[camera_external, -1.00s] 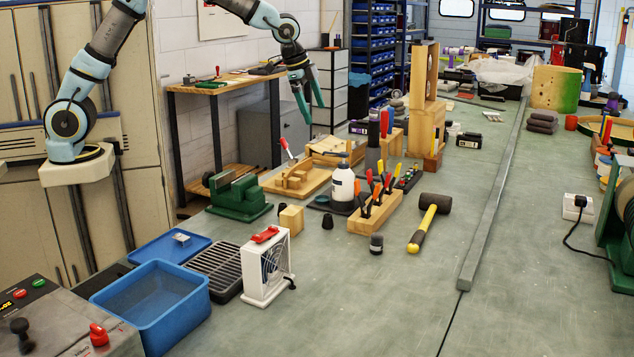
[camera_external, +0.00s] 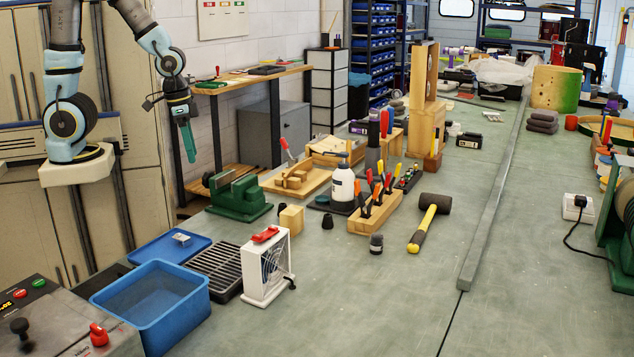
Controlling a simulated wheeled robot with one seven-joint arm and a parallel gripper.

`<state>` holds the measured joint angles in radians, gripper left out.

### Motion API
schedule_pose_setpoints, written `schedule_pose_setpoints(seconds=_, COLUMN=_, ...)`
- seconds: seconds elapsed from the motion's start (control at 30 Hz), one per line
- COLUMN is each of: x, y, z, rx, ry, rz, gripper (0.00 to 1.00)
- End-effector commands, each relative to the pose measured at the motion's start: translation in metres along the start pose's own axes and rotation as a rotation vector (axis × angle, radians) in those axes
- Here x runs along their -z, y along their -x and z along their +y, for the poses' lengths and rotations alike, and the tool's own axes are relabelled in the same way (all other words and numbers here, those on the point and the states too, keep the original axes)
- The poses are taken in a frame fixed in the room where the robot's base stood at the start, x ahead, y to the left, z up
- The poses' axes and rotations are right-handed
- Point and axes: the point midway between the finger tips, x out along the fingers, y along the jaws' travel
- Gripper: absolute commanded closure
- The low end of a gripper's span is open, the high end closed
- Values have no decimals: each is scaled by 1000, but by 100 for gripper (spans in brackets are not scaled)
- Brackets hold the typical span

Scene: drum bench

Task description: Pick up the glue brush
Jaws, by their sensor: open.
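I cannot pick out the glue brush with certainty.
A green vise (camera_external: 240,198), a white fan heater (camera_external: 266,266), a blue bin (camera_external: 152,308) and a blue tray (camera_external: 158,250) crowd the bench's left side. A mallet (camera_external: 430,220) lies right of the wooden block. A long grey bar (camera_external: 490,220) runs along the bench. The front middle is clear.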

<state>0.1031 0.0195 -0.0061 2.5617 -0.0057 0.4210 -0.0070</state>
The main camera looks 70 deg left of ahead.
Motion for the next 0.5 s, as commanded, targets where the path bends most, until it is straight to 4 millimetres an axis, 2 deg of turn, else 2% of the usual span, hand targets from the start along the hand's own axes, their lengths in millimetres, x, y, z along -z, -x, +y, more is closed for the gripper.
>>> schedule_pose_setpoints(seconds=0.33, x=2, y=3, z=0, rx=0, ry=-2, rz=2, gripper=45)
schedule_pose_setpoints(seconds=0.5, x=5, y=22, z=0, rx=0, ry=-2, rz=6, gripper=45)
